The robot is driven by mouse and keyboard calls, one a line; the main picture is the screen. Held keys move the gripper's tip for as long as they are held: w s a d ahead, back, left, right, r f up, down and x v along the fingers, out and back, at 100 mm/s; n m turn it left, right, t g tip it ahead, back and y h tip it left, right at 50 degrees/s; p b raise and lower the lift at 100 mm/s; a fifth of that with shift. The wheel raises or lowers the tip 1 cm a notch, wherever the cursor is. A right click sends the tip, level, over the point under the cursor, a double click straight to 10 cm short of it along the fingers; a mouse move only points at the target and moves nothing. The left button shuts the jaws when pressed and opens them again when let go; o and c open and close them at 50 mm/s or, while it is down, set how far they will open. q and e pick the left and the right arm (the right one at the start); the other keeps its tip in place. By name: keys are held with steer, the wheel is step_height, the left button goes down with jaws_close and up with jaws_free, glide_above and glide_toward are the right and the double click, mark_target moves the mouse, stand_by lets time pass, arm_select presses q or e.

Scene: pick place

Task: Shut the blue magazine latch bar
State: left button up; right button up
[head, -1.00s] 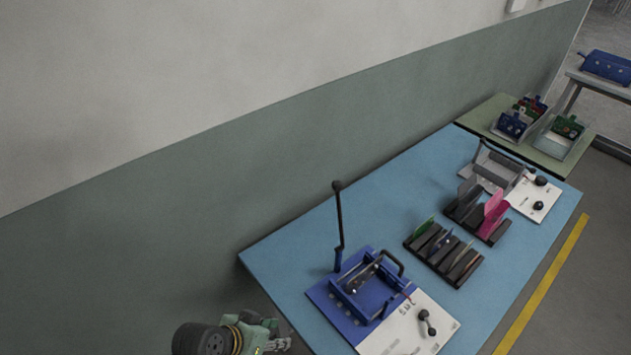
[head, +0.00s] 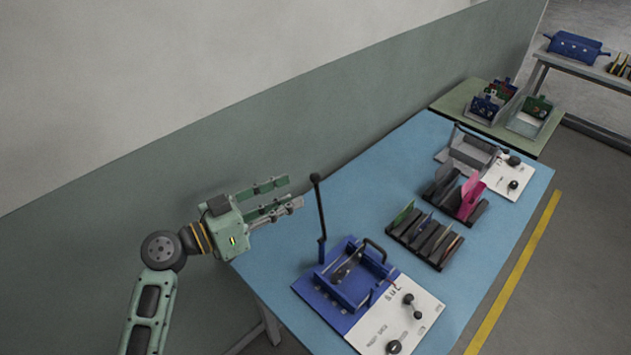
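The blue magazine (head: 345,278) is a blue frame on a blue and white base plate (head: 388,318), near the front of the blue table. A tall dark bar with a blue foot (head: 320,225) stands nearly upright at its back left corner; it looks like the latch bar. A black loop handle (head: 375,247) is at the magazine's right side. My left gripper (head: 294,192) is left of the upright bar's top, apart from it, fingers pointing right. Its fingers are spread and nothing is between them. My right gripper is out of view.
Black slotted racks with coloured plates (head: 425,238) stand right of the magazine. A grey magazine on a white plate (head: 470,152) is farther back. Black knobs (head: 409,299) stand on the white part of the base plate. The wall (head: 150,180) runs behind the table (head: 285,262).

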mark_target(315, 183)
arm_select(q)
steer(key=p+x, duration=0.1)
steer(key=x, duration=0.1)
steer(key=p+x, duration=0.1)
steer(key=x, duration=0.1)
steer(key=r+p+x, duration=0.1)
steer(key=x, duration=0.1)
steer(key=shift+w+d, duration=0.2)
steer(key=shift+d, duration=0.05)
steer(key=shift+w+d+f, duration=0.15)
steer(key=shift+w+d, duration=0.15)
steer(key=shift+d, duration=0.1)
jaws_close()
